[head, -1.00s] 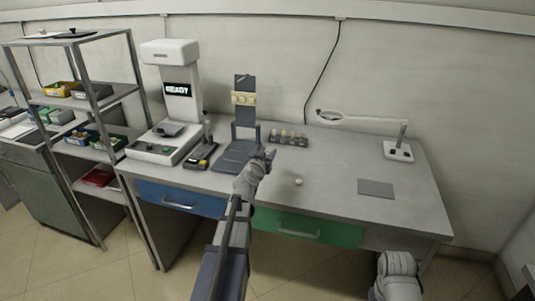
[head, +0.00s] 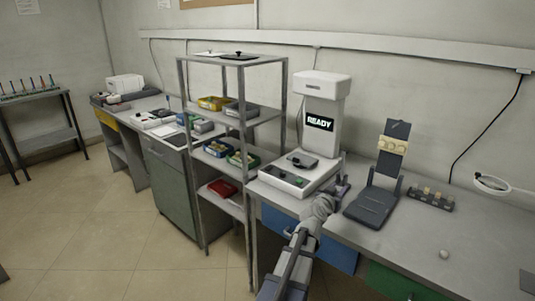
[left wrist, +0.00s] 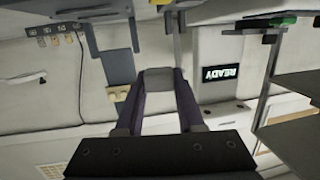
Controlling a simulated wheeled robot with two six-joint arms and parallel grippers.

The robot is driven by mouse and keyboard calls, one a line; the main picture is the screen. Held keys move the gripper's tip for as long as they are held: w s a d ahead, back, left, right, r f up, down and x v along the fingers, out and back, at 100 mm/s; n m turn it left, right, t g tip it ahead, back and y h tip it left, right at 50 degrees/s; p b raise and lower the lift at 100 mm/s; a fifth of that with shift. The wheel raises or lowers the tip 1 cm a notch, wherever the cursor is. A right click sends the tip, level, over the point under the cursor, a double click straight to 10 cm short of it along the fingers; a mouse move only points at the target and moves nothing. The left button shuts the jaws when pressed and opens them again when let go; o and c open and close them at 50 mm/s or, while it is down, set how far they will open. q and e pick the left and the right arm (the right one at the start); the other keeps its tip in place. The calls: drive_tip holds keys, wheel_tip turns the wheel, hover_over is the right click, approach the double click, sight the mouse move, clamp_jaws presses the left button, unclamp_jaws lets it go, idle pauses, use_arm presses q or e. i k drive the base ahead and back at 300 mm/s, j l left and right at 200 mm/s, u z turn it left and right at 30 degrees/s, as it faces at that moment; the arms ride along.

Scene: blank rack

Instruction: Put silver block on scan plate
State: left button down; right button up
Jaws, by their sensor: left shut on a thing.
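A white scanner (head: 321,105) with a READY screen stands on the bench in the head view. The scan plate (head: 303,159) is a dark flat plate on its low base and looks empty. My left gripper (head: 336,192) is beside the right front of that base, left of the dark stand. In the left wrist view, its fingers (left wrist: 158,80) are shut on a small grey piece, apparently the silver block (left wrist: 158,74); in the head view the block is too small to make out. The READY screen (left wrist: 221,73) shows upside down in the wrist view. My right gripper is out of view.
A dark stand (head: 372,208) with an upright panel is right of my left gripper. A metal shelf (head: 282,110) with bins stands left of the scanner.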

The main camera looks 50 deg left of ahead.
sight(303, 158)
drive_tip(key=j+u, duration=0.25)
drive_tip(key=j, duration=0.4)
drive_tip(key=i+j+u, duration=0.2)
drive_tip(key=j, duration=0.4)
drive_tip(key=i+j+z, duration=0.15)
drive_tip(key=j, duration=0.35)
drive_tip(key=j+z, duration=0.1)
drive_tip(key=j, duration=0.35)
drive_tip(key=i+j+z, duration=0.1)
drive_tip(key=j+z, duration=0.3)
drive_tip(key=j, duration=0.55)
drive_tip(key=j+z, duration=0.4)
drive_tip(key=j, duration=0.55)
drive_tip(key=k+j+z, duration=0.15)
drive_tip(key=j+z, duration=0.2)
drive_tip(key=j, duration=0.55)
drive_tip(key=i+l, duration=0.15)
drive_tip(key=l, duration=0.15)
drive_tip(key=i+l, duration=0.15)
drive_tip(key=l, duration=0.15)
